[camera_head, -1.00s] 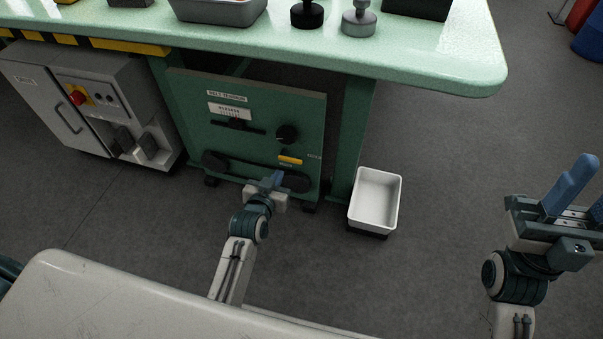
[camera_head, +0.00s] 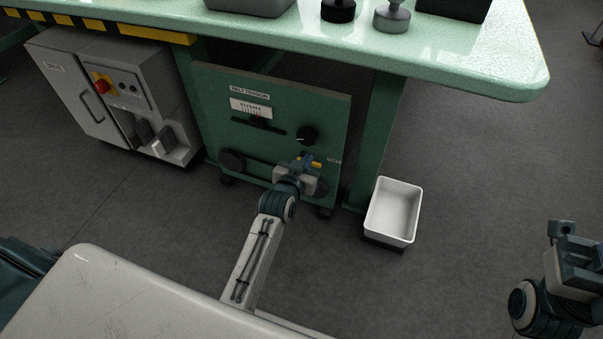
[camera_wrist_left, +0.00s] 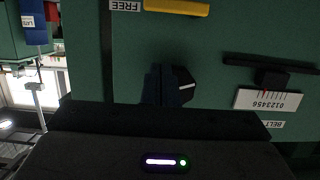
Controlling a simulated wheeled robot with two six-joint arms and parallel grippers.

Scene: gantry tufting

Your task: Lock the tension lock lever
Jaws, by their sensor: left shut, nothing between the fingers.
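The yellow tension lock lever (camera_head: 316,163) is on the green belt tension panel (camera_head: 225,90), partly hidden behind my left gripper. In the left wrist view the lever (camera_wrist_left: 176,6) is cut by the top edge, beside an upside-down "FREE" label (camera_wrist_left: 126,5). My left gripper (camera_head: 301,161) is in front of the panel, shut and empty, just beside the lever in the picture. I cannot tell whether they touch. In the wrist view the dark fingers (camera_wrist_left: 158,86) overlap the black knob (camera_wrist_left: 184,84). My right gripper (camera_head: 580,248) is partly out of frame at the right.
The green table top (camera_head: 450,62) overhangs the panel. A table leg (camera_head: 381,135) and a white bin (camera_head: 393,210) stand to the panel's right. A grey control cabinet (camera_head: 75,85) stands to the left. The floor in front is open.

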